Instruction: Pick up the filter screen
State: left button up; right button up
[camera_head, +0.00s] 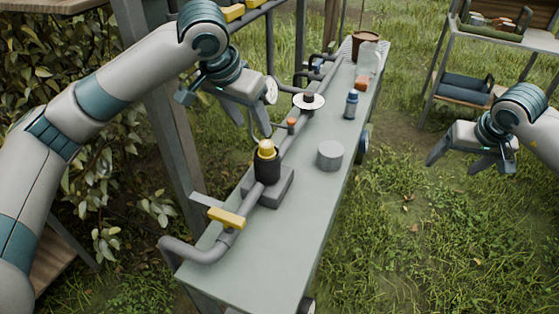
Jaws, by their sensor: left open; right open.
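A short light-grey cylinder (330,155) stands upright on the narrow bench (300,215), right of the pipe. It may be the filter screen, but I cannot tell for sure. A black housing with a yellow top (267,160) sits on a grey block in the pipe line (240,220). My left gripper (248,118) is open and empty, above the left side of the bench, up and left of the grey cylinder and apart from it. My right gripper (463,163) is open and empty over the grass, right of the bench.
A yellow-handled valve (226,218) is at the near end of the pipe. A white disc (308,101), a small blue bottle (352,104), a clear jar (369,58) and a brown pot (365,42) stand farther back. A shelf (500,35) is at upper right.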

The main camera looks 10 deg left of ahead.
aim_at(266, 144)
pick_arm(q)
jog(key=x, duration=0.4)
jog(key=shift+w+f, duration=0.1)
jog(key=shift+f, duration=0.05)
jog(key=shift+d+f, duration=0.1)
jog(key=shift+d+x, duration=0.15)
jog(key=shift+x, duration=1.1)
jog(key=shift+d+x, duration=0.15)
jog(key=shift+x, duration=1.15)
jog(key=shift+w, duration=0.1)
grip_shut()
jog(key=shift+r, duration=0.35)
